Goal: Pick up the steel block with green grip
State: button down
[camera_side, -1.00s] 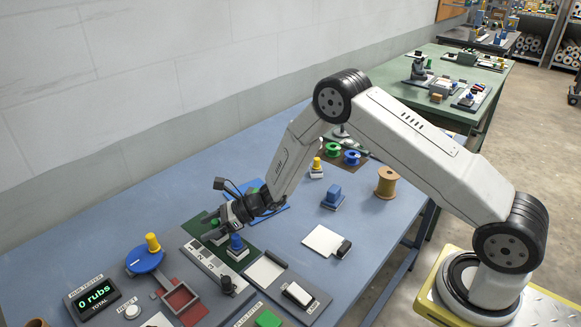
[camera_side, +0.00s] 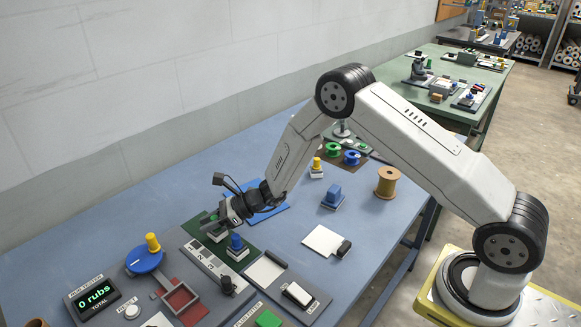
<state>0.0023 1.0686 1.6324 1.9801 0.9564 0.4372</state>
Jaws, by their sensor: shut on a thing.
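The steel block with green grip (camera_side: 216,236) is at the far end of the dark green pad, its pale base showing below my gripper. My gripper (camera_side: 214,220) is shut on its grip, which the fingers mostly hide. I cannot tell whether the base still touches the pad. A similar block with a blue grip (camera_side: 236,246) stands just right of it on the same pad, close to the gripper.
A yellow-gripped block (camera_side: 316,169) and a blue block (camera_side: 333,196) stand further right. A rub tester with a blue disc (camera_side: 145,260), a counter reading "0 rubs" (camera_side: 96,295) and red tray (camera_side: 182,302) are at front left. The bench between is partly clear.

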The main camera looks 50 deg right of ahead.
jog(key=s+d+r, duration=0.2)
jog(key=s+r, duration=0.9)
jog(key=s, duration=0.2)
jog(key=shift+s+d+r, duration=0.35)
jog(key=shift+s+r, duration=0.05)
